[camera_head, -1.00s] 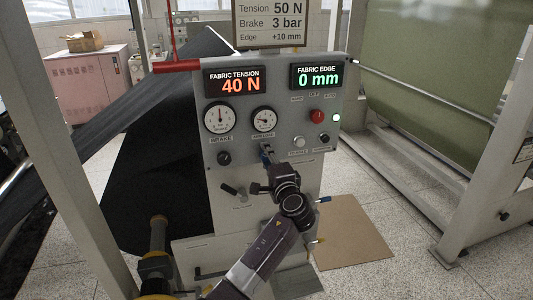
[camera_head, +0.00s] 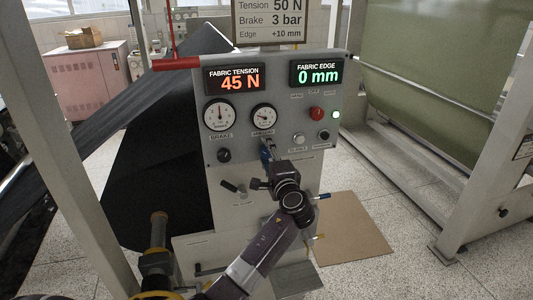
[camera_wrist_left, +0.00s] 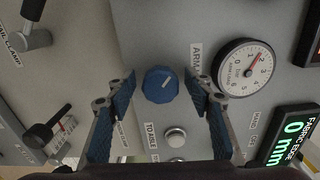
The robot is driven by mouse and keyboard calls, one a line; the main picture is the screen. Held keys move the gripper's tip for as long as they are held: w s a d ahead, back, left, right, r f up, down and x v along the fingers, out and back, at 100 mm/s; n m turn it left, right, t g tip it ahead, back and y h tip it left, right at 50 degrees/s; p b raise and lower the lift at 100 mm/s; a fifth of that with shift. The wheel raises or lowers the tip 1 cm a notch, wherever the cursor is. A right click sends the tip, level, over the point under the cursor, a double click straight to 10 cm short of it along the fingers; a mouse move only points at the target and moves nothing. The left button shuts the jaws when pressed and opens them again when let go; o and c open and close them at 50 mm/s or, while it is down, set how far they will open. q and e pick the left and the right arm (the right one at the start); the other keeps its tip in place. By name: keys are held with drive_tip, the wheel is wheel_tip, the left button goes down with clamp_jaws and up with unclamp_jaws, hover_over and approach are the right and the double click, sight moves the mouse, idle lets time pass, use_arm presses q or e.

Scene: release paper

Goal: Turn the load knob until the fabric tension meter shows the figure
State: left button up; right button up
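The load knob (camera_wrist_left: 160,85) is blue and faceted with a pale pointer line. It sits on the grey panel under the arm load dial (camera_head: 264,116); the dial also shows in the left wrist view (camera_wrist_left: 245,67). My left gripper (camera_head: 266,154) is at the knob and largely covers it in the head view. In the wrist view its two blue fingers stand on either side of the knob, with a visible gap at each side. The fabric tension meter (camera_head: 234,80) reads 45 N in orange. The sign (camera_head: 273,22) above shows Tension 50 N. My right gripper is not in view.
The fabric edge display (camera_head: 317,73) reads 0 mm. A red button (camera_head: 316,114), a silver button (camera_head: 299,139) and a black knob (camera_head: 224,156) are nearby on the panel. A brown sheet (camera_head: 350,230) lies on the floor at the right.

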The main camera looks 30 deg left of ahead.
use_arm(q)
drive_tip(key=v, duration=1.2)
idle(0.3)
